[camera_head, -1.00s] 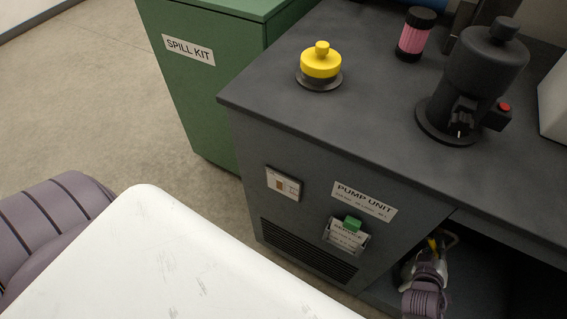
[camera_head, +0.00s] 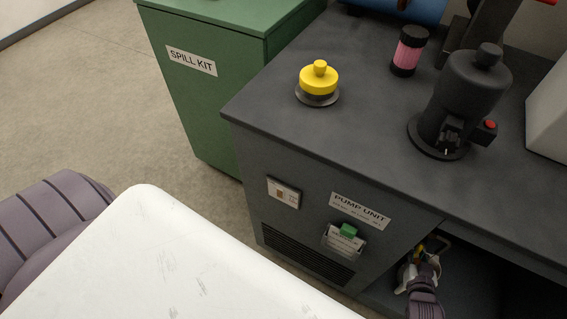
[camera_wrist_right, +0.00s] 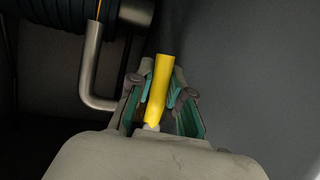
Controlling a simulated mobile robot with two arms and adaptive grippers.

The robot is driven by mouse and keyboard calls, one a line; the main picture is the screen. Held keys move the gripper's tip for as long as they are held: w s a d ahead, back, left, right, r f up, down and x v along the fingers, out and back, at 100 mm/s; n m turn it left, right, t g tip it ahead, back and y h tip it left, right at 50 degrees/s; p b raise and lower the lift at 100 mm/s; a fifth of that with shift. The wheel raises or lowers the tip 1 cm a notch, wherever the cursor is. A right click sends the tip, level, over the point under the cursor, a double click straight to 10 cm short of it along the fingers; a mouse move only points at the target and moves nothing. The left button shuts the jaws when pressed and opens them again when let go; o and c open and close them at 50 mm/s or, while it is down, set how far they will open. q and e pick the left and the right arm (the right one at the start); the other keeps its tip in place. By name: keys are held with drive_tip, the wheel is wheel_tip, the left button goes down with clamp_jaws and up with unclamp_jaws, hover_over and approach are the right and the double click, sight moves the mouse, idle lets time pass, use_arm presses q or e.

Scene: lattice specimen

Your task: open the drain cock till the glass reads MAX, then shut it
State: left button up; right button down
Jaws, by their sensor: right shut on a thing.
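The yellow handle of the drain cock (camera_wrist_right: 160,88) stands between the two fingers of my right gripper (camera_wrist_right: 161,92) in the right wrist view. The gripper is shut on it. In the head view my right gripper (camera_head: 418,262) is in the dark opening under the worktop at lower right, and only a speck of yellow shows there. A small pale plate with a brownish window (camera_head: 284,193) is on the cabinet front. It may be the glass; no MAX mark is readable. My left gripper is out of view.
A bent metal pipe (camera_wrist_right: 96,68) is close left of the right fingers. The worktop (camera_head: 370,135) holds a yellow-capped part (camera_head: 319,80), a pink jar (camera_head: 409,52) and a black pump (camera_head: 470,85).

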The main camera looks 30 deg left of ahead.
drive_tip(key=shift+w+a+r+m+y, duration=0.2)
drive_tip(key=shift+w+a+m+y, duration=0.05)
drive_tip(key=shift+m+y, duration=0.25)
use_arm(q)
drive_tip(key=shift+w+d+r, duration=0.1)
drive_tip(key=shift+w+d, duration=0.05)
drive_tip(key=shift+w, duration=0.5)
use_arm(e)
drive_tip(key=shift+r, duration=0.1)
drive_tip(key=c, duration=1.2)
unclamp_jaws()
drive_tip(key=shift+a, duration=0.1)
drive_tip(key=shift+o, duration=1.1)
drive_tip(key=shift+s+f, duration=0.15)
drive_tip(key=shift+f, duration=0.05)
drive_tip(key=shift+s, duration=0.1)
